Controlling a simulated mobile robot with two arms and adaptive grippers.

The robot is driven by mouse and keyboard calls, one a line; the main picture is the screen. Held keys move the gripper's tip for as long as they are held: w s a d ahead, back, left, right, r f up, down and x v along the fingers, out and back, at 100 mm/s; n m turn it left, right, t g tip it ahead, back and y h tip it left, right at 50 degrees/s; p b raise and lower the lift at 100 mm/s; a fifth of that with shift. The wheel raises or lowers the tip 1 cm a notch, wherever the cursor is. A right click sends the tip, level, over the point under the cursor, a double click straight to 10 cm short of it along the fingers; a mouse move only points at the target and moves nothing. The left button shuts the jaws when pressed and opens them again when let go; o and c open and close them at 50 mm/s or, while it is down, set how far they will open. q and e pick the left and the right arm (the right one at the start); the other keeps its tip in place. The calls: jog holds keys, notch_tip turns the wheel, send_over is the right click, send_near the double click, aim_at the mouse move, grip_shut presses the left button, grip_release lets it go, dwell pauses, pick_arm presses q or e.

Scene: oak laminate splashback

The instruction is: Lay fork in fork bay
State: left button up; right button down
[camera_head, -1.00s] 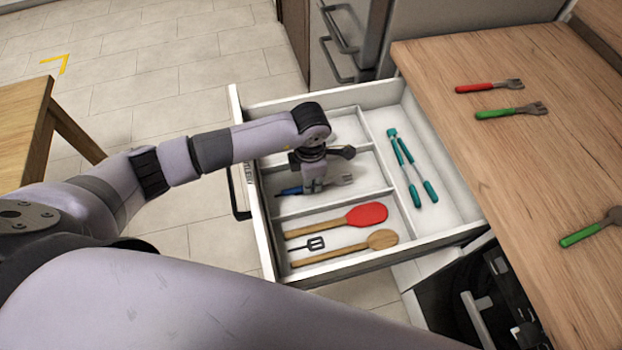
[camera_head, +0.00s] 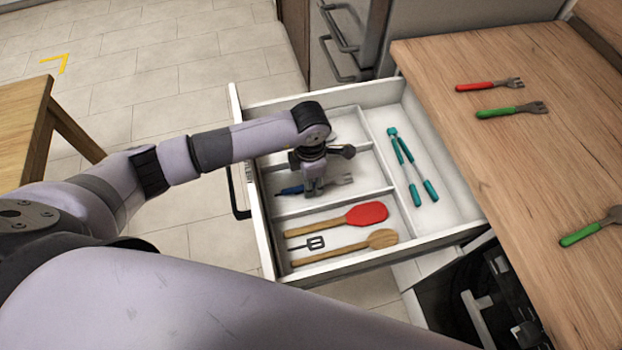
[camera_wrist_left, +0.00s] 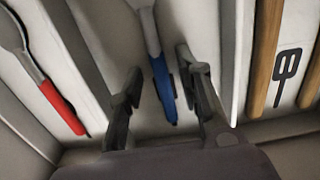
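The fork, with a blue handle (camera_head: 290,190) and grey tines (camera_head: 343,179), lies in the middle left compartment (camera_head: 372,179) of the open drawer. My left gripper (camera_head: 314,190) is down in that compartment, over the fork. In the left wrist view the gripper's fingers (camera_wrist_left: 162,92) stand apart, with the blue handle (camera_wrist_left: 161,85) lying between them. The right finger is close to the handle; I cannot tell whether they touch. My arm hides part of the fork in the head view. My right gripper is not in view.
Low dividers bound the compartment. In front lie a red spatula (camera_head: 367,214), a wooden spoon (camera_head: 382,239) and a slotted turner (camera_head: 316,243). Teal tongs (camera_head: 411,168) lie in the right compartment. A red-handled utensil (camera_wrist_left: 56,102) lies behind. The counter (camera_head: 510,170) holds several forks.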

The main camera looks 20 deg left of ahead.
pick_arm(q)
jog(key=shift+r, duration=0.55)
notch_tip(320, 180, up, 11)
jog(key=b, duration=0.1)
jog(key=shift+b, duration=0.3)
jog(key=shift+s, duration=0.1)
